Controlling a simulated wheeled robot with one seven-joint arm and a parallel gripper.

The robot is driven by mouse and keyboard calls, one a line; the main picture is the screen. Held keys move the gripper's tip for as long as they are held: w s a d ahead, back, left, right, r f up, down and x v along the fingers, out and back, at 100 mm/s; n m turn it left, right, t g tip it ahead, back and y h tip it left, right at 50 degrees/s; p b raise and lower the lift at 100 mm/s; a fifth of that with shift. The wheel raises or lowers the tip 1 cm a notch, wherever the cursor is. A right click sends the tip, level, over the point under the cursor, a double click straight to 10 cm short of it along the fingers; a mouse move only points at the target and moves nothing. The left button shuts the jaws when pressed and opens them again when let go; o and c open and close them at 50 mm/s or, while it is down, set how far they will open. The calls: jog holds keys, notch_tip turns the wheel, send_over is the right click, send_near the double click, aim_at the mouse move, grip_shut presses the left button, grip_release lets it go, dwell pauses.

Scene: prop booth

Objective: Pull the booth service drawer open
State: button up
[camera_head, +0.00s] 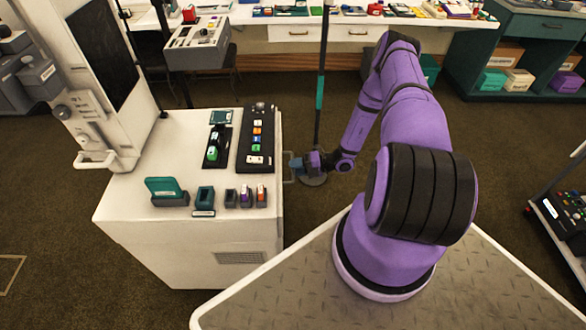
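The white booth cabinet (180,245) stands left of centre, with control blocks on its top. My purple arm reaches from the lower right toward this side. My gripper (296,163), with blue-grey fingers, is at the handle. The fingers are too small in the picture to tell whether they are around it, touching it or just beside it.
A white panel with a dark screen (102,45) rises at the cabinet's left. A long white counter (300,33) runs along the back. The carpet between cabinet and counter is mostly clear.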

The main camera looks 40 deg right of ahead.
jog(key=shift+w+a+f, duration=0.15)
jog(key=shift+w+a, duration=0.25)
jog(key=shift+a, duration=0.1)
grip_shut()
jog(key=shift+s+d, duration=0.1)
jog(key=f+v, duration=0.2)
jog(key=v, duration=1.1)
jog(key=f+v, duration=0.3)
jog(key=v, duration=1)
jog(key=shift+s+d, duration=0.35)
jog(key=shift+f, duration=0.15)
grip_release()
